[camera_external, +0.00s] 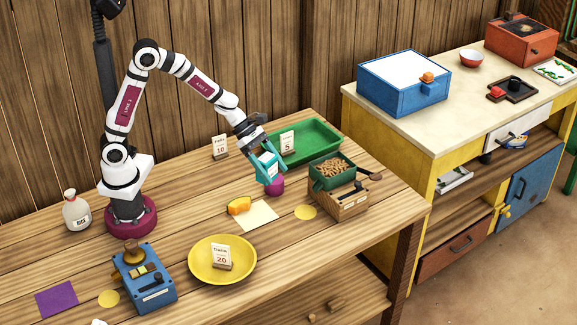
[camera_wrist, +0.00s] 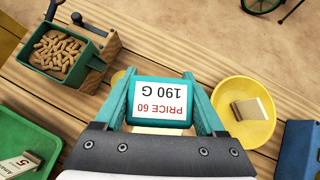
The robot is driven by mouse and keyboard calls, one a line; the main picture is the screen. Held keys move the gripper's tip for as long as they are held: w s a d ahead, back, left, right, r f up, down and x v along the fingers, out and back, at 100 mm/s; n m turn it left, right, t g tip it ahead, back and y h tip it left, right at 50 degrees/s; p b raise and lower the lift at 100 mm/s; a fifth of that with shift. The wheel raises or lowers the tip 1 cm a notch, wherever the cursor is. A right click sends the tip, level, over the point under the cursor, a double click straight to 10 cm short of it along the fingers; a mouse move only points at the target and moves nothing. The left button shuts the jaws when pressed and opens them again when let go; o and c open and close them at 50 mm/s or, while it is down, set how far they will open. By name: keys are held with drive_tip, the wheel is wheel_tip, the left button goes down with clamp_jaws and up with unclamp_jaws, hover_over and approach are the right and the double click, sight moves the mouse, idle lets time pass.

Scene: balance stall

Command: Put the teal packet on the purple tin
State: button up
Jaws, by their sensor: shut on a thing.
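My gripper (camera_external: 267,172) points down and is shut on the teal packet (camera_external: 268,160), which has a white label. In the wrist view the packet (camera_wrist: 160,102) sits between both teal fingers (camera_wrist: 162,100), its label reading "PRICE 60 190 G" upside down. The purple tin (camera_external: 276,187) stands on the wooden table directly below the packet in the external view. I cannot tell whether the packet's bottom touches the tin. The tin is hidden in the wrist view.
A green tray (camera_external: 325,143) lies behind the tin, with a price card (camera_external: 287,143). A green bin of brown pieces (camera_external: 332,171) on a wooden box stands to the right. A yellow plate (camera_external: 222,279), an orange lump (camera_external: 239,205) and a cream sheet (camera_external: 262,215) lie in front.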

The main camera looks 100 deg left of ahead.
drive_tip(key=a, duration=0.1)
drive_tip(key=s+a, duration=0.1)
drive_tip(key=a, duration=0.1)
drive_tip(key=shift+s+f, duration=0.1)
drive_tip(key=shift+s, duration=0.2)
hover_over(280, 180)
drive_tip(key=f, duration=0.6)
drive_tip(key=shift+d+f, duration=0.1)
drive_tip(key=shift+d, duration=0.15)
wheel_tip(280, 180, down, 4)
drive_tip(key=shift+a+f, duration=0.1)
drive_tip(key=shift+a, duration=0.05)
drive_tip(key=shift+f, duration=0.1)
drive_tip(key=o, duration=1.5)
